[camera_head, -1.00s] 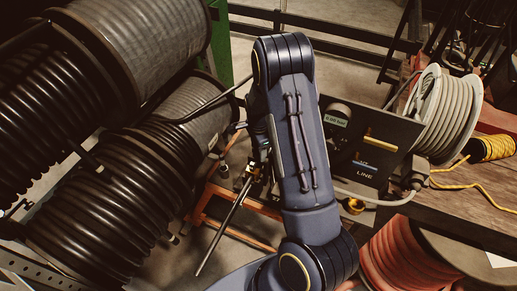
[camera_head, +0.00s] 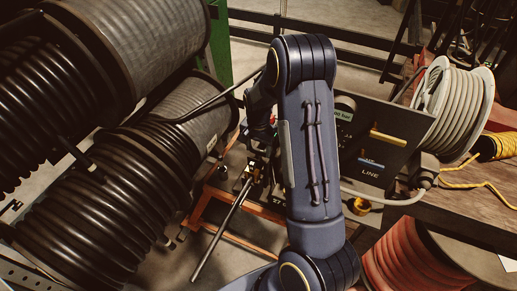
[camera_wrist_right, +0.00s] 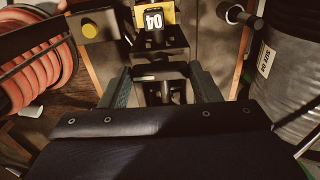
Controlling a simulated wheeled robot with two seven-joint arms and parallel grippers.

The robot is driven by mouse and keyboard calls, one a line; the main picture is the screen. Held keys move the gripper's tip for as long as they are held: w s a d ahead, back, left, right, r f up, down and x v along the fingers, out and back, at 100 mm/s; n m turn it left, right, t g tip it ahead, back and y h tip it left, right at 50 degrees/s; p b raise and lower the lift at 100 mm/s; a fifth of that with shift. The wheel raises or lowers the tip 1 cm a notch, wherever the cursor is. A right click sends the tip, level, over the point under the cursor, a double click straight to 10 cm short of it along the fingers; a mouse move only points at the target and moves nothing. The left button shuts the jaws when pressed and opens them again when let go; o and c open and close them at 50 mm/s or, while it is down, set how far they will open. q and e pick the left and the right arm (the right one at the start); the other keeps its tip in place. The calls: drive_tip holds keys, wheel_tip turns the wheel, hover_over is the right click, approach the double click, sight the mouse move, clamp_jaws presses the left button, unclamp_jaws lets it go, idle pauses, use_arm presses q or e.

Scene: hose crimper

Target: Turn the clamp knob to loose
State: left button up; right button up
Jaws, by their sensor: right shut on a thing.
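My right arm stands in the middle of the head view, in front of the crimper. Its gripper is mostly hidden behind my own forearm there. In the right wrist view, the two fingers of my right gripper (camera_wrist_right: 161,76) stand on either side of a dark part of the crimper, shut on what appears to be the clamp knob (camera_wrist_right: 165,92). The knob's shape and setting are mostly hidden. A dark rod (camera_head: 220,232) slants down from the crimper in the head view. My left gripper is not in view.
A dark panel marked LINE (camera_head: 372,190) stands right of my arm, with a brass fitting (camera_head: 359,206) below it. Big black hose drums (camera_head: 95,215) fill the left. A pale hose reel (camera_head: 455,110) and a wooden bench (camera_head: 455,205) are at the right.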

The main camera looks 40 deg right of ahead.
sight(258, 150)
idle(0.6)
drive_tip(key=o, duration=1)
drive_tip(key=shift+r, duration=0.15)
wheel_tip(258, 150, up, 8)
drive_tip(key=shift+f+b, duration=0.15)
drive_tip(key=shift+b, duration=0.35)
drive_tip(key=shift+f, duration=0.15)
